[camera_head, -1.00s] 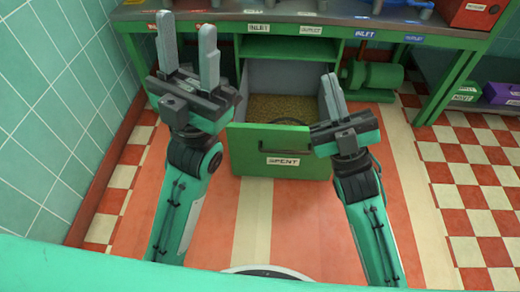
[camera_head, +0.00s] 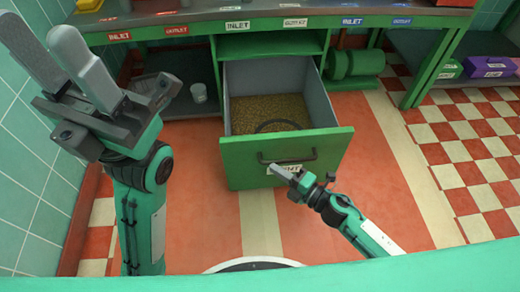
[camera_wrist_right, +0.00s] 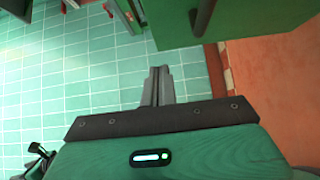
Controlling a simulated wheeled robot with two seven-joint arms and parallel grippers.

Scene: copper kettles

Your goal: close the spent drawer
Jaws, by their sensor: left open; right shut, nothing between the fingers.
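The spent drawer (camera_head: 240,172) stands pulled out below the bench. It has a green front, grey walls, a dark bar handle (camera_head: 302,157) and brownish grains inside. Its white label is partly hidden by my right gripper (camera_head: 277,170), which is shut and empty just in front of the drawer front, below the handle. Whether it touches is unclear. In the right wrist view the shut fingers (camera_wrist_right: 159,72) point up, with the green drawer front (camera_wrist_right: 240,18) at upper right. My left gripper (camera_head: 38,35) is open and empty, raised at the far left.
The bench (camera_head: 205,20) carries inlet and outlet labels above the drawer. Green and purple boxes (camera_head: 492,67) sit further right. The floor before the drawer is clear.

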